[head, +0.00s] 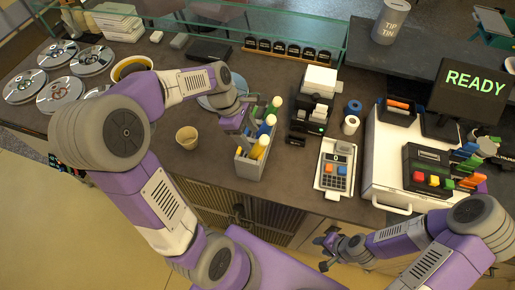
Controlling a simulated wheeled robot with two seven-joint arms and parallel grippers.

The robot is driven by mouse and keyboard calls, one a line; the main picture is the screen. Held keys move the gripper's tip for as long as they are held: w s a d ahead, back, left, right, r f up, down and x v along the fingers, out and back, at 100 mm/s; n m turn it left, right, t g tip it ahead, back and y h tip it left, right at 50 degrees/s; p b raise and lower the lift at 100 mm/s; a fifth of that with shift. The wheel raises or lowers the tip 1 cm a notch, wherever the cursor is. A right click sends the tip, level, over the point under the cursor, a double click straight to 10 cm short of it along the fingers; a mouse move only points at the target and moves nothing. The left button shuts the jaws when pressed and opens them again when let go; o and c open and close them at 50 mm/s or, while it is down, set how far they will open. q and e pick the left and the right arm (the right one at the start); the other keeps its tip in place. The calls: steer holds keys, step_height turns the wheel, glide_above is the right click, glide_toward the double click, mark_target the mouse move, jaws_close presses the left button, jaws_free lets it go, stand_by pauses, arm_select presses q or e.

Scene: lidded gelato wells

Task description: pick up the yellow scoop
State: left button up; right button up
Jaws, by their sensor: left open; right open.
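A yellow rounded piece (260,147), which looks like the yellow scoop's handle, stands at the near end of a grey caddy (249,169). The rest of it is hidden in the caddy. Blue (268,122) and green (275,104) handles stand behind it in the same caddy. My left gripper (240,122) is open, pointing down at the caddy's left side, close to the handles; I cannot tell whether it touches any. My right gripper (327,252) is open and empty, low in front of the counter, far from the caddy.
A small tan cup (187,138) stands left of the caddy. A card reader (335,168) and a black printer (311,113) stand to its right. Round metal lids (58,93) lie at the far left. A READY screen (468,88) stands at the right. The counter front drops to slatted doors.

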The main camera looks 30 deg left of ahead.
mark_target(258, 142)
arm_select(q)
steer(key=x, duration=0.5)
steer(key=shift+w+d+f, duration=0.1)
steer(key=shift+w+d, duration=0.2)
steer(key=shift+d, duration=0.1)
steer(key=shift+c, duration=0.2)
jaws_close()
